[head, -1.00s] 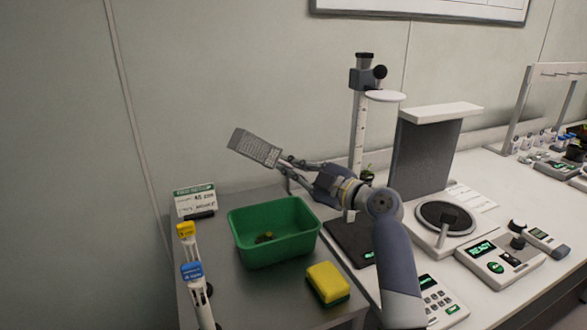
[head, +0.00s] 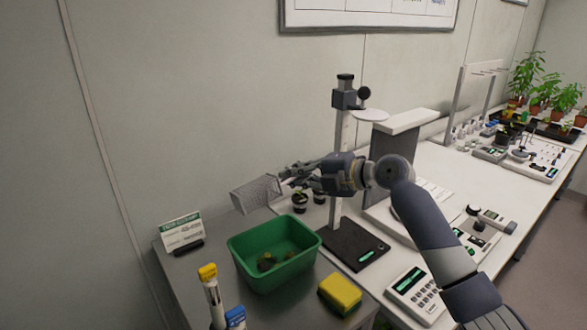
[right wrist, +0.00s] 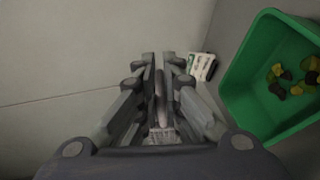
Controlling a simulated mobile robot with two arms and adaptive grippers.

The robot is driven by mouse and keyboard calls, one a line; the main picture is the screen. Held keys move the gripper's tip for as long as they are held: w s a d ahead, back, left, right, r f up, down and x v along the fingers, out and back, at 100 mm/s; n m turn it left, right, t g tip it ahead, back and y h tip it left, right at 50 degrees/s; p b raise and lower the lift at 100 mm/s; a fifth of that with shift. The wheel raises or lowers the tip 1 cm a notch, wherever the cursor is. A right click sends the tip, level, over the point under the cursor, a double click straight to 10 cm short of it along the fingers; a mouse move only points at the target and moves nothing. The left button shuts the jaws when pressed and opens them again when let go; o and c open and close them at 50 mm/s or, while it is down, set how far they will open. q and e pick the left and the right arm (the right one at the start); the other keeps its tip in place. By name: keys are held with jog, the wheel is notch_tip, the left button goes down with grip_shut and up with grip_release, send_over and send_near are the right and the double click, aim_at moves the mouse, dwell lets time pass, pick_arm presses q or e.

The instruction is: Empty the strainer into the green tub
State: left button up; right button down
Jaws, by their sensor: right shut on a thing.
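The strainer (head: 257,194) is a grey mesh basket, held tilted above and behind the green tub in the head view. My right gripper (head: 287,177) is shut on it at its right end. In the right wrist view the fingers (right wrist: 160,75) close on a narrow grey piece, and the basket is mostly hidden. The green tub (head: 262,240) stands on the grey table with several dark and yellowish bits at its bottom; it also shows in the right wrist view (right wrist: 236,92). Whether anything is left inside the strainer cannot be seen. My left gripper is not in view.
A yellow sponge (head: 341,293) lies right of the tub. A label card (head: 181,233) stands at its left, with yellow- and blue-topped tools (head: 208,285) in front. A stand with a post (head: 341,150) and small pots (head: 300,201) are behind right.

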aim_at(272, 176)
jog(key=r+n+p, duration=0.1)
jog(key=p, duration=0.1)
jog(key=a+r+n+h+p, duration=0.1)
jog(key=r+n+h+p, duration=0.1)
jog(key=p, duration=0.1)
jog(key=shift+s+a+r+t+p, duration=0.2)
jog(key=shift+s+t+p, duration=0.1)
jog(key=shift+s+t, duration=0.1)
jog(key=shift+s+a+r+n+t+h+p, duration=0.2)
jog(key=shift+r+n+t+h+p, duration=0.2)
jog(key=shift+n+h, duration=0.5)
jog(key=shift+s+a+r+n, duration=0.15)
jog(key=shift+a+n, duration=0.05)
jog(key=shift+n, duration=0.3)
jog(key=a+n+t+h+p, duration=0.1)
jog(key=s+a+r+n+t+h+p, duration=0.1)
jog(key=n, duration=0.1)
jog(key=shift+s, duration=0.15)
pick_arm(q)
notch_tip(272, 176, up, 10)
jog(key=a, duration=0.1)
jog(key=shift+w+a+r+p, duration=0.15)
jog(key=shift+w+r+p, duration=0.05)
jog(key=shift+p, duration=0.25)
pick_arm(e)
jog(key=shift+s+a+n+t+h, duration=0.35)
jog(key=shift+a+n+t+h, duration=0.15)
jog(key=shift+n+h, duration=0.3)
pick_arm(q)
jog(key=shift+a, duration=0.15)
